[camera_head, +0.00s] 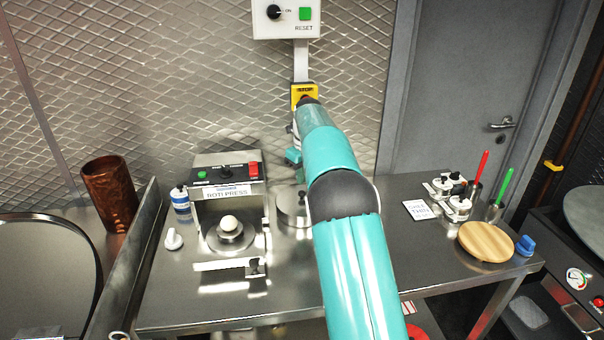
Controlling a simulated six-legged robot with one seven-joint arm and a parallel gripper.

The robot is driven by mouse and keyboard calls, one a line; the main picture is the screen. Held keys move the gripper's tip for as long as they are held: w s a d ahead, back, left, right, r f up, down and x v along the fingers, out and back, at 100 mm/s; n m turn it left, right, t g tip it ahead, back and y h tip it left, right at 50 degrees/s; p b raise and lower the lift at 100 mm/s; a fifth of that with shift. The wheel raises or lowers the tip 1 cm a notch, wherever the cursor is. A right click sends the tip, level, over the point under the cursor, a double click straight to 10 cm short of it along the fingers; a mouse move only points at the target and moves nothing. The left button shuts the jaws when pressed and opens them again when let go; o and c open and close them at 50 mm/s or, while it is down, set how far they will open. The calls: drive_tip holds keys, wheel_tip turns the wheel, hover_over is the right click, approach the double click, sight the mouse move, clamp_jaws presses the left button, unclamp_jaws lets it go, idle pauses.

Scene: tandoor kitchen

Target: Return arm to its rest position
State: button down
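My teal arm reaches up from the bottom of the head view, over the steel table, toward the wall. Its far end is in front of the wall, just below a yellow box with a dark label (304,90). A small white and teal part of my gripper or wrist (293,150) shows at the left of the arm's end. The fingertips are hidden behind my own arm. I cannot see whether they are open, shut or holding anything, or whether they touch the yellow box.
A roti press (226,172) with a white ball (229,223) stands left of my arm on the steel table (390,268). A round metal lid (290,203) is close beside my arm. A wooden board (486,241) and red and green-handled tools stand right. A control box (287,18) hangs above.

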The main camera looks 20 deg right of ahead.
sight(301, 192)
drive_tip(key=shift+f, duration=0.3)
drive_tip(key=shift+f, duration=0.35)
drive_tip(key=shift+f, duration=0.3)
drive_tip(key=shift+f, duration=0.35)
drive_tip(key=shift+f, duration=0.45)
drive_tip(key=shift+r, duration=3.55)
